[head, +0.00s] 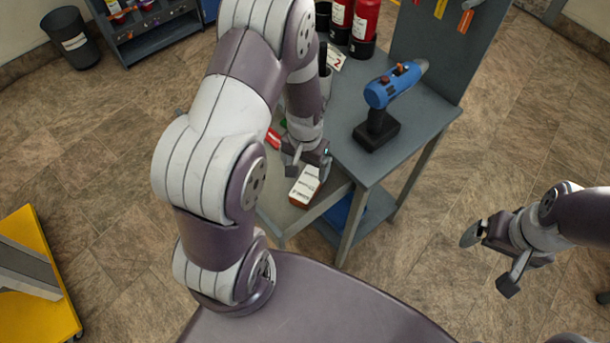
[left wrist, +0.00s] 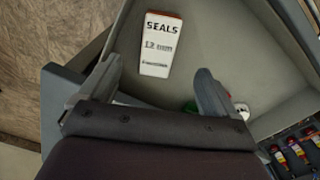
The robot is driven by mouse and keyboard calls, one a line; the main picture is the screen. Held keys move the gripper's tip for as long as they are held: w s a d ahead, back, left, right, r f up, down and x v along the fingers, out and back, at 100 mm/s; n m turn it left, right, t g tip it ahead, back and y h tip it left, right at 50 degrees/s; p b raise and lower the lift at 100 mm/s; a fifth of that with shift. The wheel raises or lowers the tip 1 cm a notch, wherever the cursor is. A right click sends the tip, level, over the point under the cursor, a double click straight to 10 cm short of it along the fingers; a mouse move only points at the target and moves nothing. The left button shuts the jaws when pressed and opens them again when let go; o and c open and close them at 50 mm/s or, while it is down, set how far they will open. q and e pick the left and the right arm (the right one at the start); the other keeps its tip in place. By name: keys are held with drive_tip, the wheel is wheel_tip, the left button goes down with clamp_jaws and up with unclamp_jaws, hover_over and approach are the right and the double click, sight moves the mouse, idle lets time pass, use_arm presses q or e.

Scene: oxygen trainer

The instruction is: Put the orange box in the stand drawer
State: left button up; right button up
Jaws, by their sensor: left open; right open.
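The orange box (head: 304,187) has a white label on top and orange-brown sides. It lies in the open stand drawer (head: 288,216). In the left wrist view the box (left wrist: 160,45) lies label up on the grey drawer floor (left wrist: 222,55), and its label reads "SEALS 12 mm". My left gripper (head: 307,166) is open over the drawer, close to the box. In the left wrist view its fingers stand apart with no box held between them. Its height above the box is hard to tell. My right gripper (head: 490,262) is open and empty over the floor at the right.
The stand (head: 405,150) carries a blue drill (head: 385,100) and red cylinders (head: 365,25). Red and green items lie partly hidden behind my left gripper. A yellow platform (head: 35,285) stands at lower left and a dark bin (head: 70,38) at upper left. Floor around the stand is clear.

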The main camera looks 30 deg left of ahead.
use_arm(q)
drive_tip(key=s+d+r, duration=0.2)
drive_tip(key=s+r, duration=0.1)
drive_tip(key=r, duration=0.3)
drive_tip(key=s+d+r+t, duration=0.1)
drive_tip(key=s+d+r, duration=0.1)
drive_tip(key=s+r, duration=0.2)
wheel_tip(320, 180, up, 4)
drive_tip(key=shift+f, duration=0.2)
